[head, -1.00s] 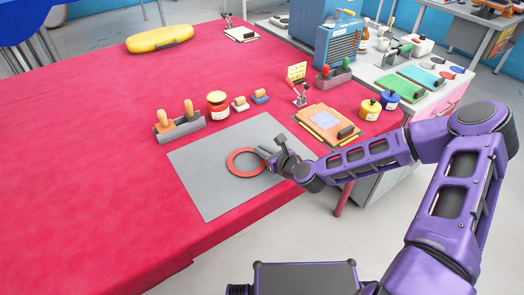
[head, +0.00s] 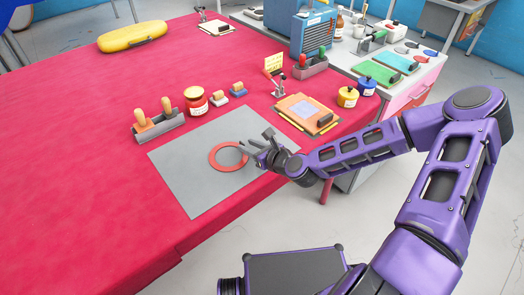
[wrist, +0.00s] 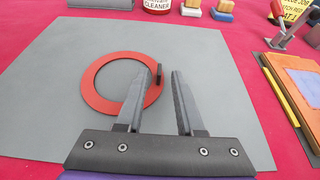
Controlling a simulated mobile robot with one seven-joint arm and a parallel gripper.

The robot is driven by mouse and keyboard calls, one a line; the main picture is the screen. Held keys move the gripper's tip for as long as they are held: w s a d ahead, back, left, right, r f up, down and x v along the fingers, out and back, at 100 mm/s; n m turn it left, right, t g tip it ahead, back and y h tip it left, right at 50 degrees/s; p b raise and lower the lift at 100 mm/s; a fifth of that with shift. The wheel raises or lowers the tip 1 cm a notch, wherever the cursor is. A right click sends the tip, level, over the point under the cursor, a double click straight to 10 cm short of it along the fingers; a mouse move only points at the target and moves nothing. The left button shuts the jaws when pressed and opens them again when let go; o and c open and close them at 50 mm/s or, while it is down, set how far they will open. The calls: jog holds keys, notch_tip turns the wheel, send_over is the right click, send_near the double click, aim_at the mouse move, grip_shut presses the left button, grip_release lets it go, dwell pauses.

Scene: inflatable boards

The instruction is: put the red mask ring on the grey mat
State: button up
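The red mask ring (head: 214,165) lies on the grey mat (head: 190,190). In the wrist view the ring (wrist: 87,88) looks flat, with a small dark upright tab (wrist: 159,73) at its right edge, and the mat (wrist: 210,60) spreads around it. My gripper (head: 256,140) is low over the mat at the ring's right side. In the wrist view my gripper (wrist: 164,73) is open, its fingertips apart near the tab. The left finger hides part of the ring's right edge. I cannot tell whether a finger touches the tab.
Behind the mat are a stamp rack (head: 158,128), a red jar (head: 196,101) and small stamps (head: 217,97). An orange clipboard (head: 306,112) lies to the right, with a small toggle clamp (head: 279,88) behind it.

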jog(key=v, duration=0.8)
jog(key=shift+s+d, duration=0.15)
jog(key=shift+s, duration=0.1)
